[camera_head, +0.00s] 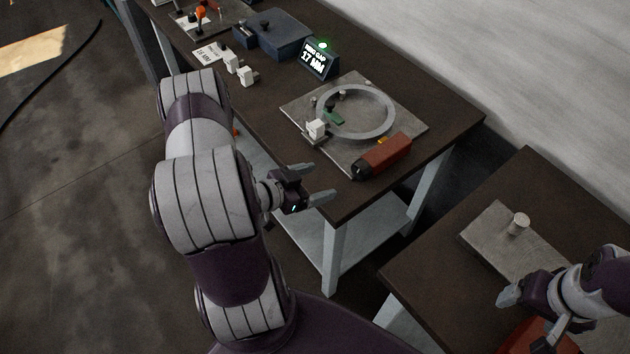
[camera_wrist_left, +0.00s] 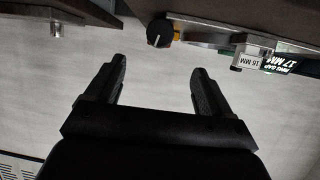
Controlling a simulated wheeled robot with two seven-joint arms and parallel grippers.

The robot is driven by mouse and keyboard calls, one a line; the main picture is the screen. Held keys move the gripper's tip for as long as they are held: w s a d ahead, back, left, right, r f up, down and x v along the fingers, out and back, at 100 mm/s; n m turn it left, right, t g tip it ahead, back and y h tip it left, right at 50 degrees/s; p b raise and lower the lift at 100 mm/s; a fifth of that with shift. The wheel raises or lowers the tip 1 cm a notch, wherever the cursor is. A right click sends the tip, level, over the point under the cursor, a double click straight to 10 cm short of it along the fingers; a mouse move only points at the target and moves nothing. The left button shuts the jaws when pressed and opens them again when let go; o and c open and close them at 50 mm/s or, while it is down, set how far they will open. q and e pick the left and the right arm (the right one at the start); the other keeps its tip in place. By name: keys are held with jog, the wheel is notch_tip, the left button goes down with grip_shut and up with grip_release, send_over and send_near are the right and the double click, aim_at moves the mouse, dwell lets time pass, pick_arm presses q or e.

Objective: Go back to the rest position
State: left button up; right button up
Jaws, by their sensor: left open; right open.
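My left gripper (camera_head: 318,184) is open and empty beside the near edge of the dark workbench (camera_head: 290,132). In the left wrist view its two fingers (camera_wrist_left: 160,88) are spread with nothing between them. My right gripper (camera_head: 530,312) is open at the lower right, over the second table (camera_head: 430,270). A steel ring (camera_head: 388,118) lies on a grey plate (camera_head: 400,152) on the workbench. A red and black tool (camera_head: 384,155) lies at the plate's near right edge. Its black end also shows in the left wrist view (camera_wrist_left: 159,33).
A display (camera_head: 318,60) reading "ring gap 17 mm" stands beside a blue box (camera_head: 280,35). Small white blocks (camera_head: 247,75) sit nearby. A metal plate with a peg (camera_head: 516,224) lies on the second table, near a red object (camera_head: 520,338). A gap separates the tables.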

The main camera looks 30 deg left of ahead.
dwell(0.3)
pick_arm(q)
jog(key=s+a+f+n+g+y, duration=0.4)
jog(key=s+a+f+g+y, duration=0.1)
jog(key=s+a+f+g, duration=0.15)
jog(key=s+d+r+g, duration=0.1)
jog(key=d+r+g, duration=0.4)
jog(key=d+r, duration=1.2)
jog(key=shift+s+d+r+n, duration=0.15)
jog(key=shift+s+r+n, duration=0.2)
jog(key=shift+r, duration=0.15)
jog(key=shift+s, duration=0.1)
